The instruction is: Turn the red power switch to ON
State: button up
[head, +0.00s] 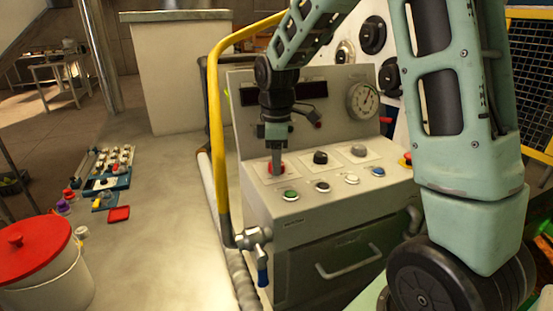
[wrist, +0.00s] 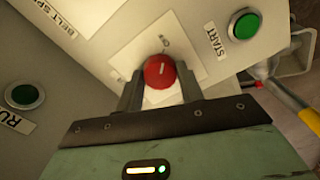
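The red power switch (wrist: 160,72) is a round red knob with a short pale mark, set on a pale square plate of the sloped control panel. My gripper (wrist: 161,85) has one finger on each side of the knob, close against it, and appears shut on it. A small marking shows on the plate above the knob, and a second one left of it is partly hidden by a finger. In the head view my gripper (head: 276,160) points down at the red switch (head: 277,168) at the panel's left end.
The green START button (wrist: 245,25) is near the knob, and another green button (wrist: 24,96) is at left. A yellow rail (head: 217,130) rises left of the console.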

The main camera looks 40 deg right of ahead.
jog(key=shift+m, duration=0.3)
jog(key=m+p, duration=0.1)
jog(key=m, duration=0.2)
jog(key=shift+r+m+p, duration=0.15)
jog(key=shift+m+p, duration=0.15)
jog(key=shift+p, duration=0.1)
jog(key=m+p, duration=0.1)
jog(key=m, duration=0.3)
jog(key=shift+m, duration=0.3)
jog(key=m+p, duration=0.2)
jog(key=m, duration=0.2)
jog(key=shift+w, duration=0.1)
jog(key=shift+m+p, duration=0.95)
jog(key=shift+m, duration=1.55)
jog(key=o, duration=1)
notch_tip(320, 180, up, 17)
jog(key=shift+r+b, duration=0.1)
jog(key=shift+b, duration=0.75)
